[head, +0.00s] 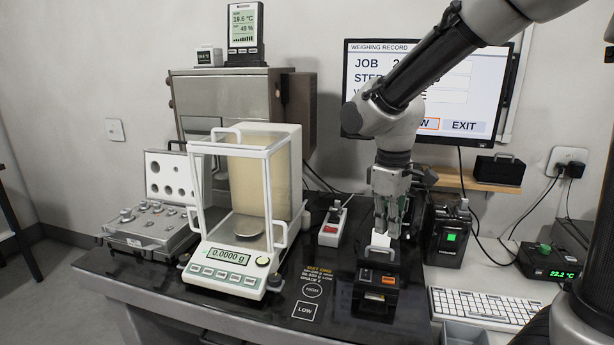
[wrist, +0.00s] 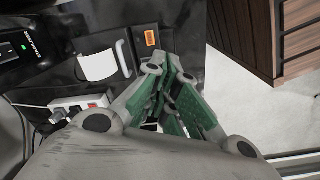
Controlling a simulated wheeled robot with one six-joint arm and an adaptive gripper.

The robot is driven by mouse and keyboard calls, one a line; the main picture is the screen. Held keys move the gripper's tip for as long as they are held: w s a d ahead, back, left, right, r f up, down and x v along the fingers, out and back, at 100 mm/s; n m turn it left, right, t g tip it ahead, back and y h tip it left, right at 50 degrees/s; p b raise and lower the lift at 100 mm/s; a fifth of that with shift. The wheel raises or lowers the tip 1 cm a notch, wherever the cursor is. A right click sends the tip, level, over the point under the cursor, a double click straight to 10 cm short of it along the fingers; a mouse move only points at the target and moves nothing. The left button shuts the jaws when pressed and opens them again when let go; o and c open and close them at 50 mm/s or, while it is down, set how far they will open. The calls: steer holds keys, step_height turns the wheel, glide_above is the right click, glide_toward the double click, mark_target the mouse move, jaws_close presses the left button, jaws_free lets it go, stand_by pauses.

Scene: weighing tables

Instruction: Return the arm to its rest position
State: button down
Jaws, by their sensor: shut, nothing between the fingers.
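My gripper (head: 388,226) points down above the right part of the black weighing table (head: 230,318) in the head view. Its fingers are together with nothing between them. It is just above or behind a small black box with a white handle and an orange label (head: 378,282); I cannot tell whether they touch. The wrist view shows the green-padded fingers (wrist: 178,125) close together. My arm reaches in from the upper right, in front of the monitor.
A glass-sided balance (head: 238,255) reading 0.0000 g stands left of my gripper. An open weight case (head: 150,225) is farther left. A black device with a green light (head: 448,235) stands close right. The monitor (head: 480,75) is behind my arm; a keyboard (head: 485,306) lies right.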

steer(key=s+d+r+m+t, duration=0.2)
steer(key=s+d+r+m, duration=0.2)
steer(key=s+d, duration=0.3)
steer(key=s+d+r+m+t, duration=0.2)
steer(key=s+d+r+m, duration=0.2)
steer(key=s+d, duration=0.4)
steer(key=shift+d+r+m, duration=0.35)
steer(key=shift+d+m, duration=0.35)
steer(key=shift+s, duration=0.1)
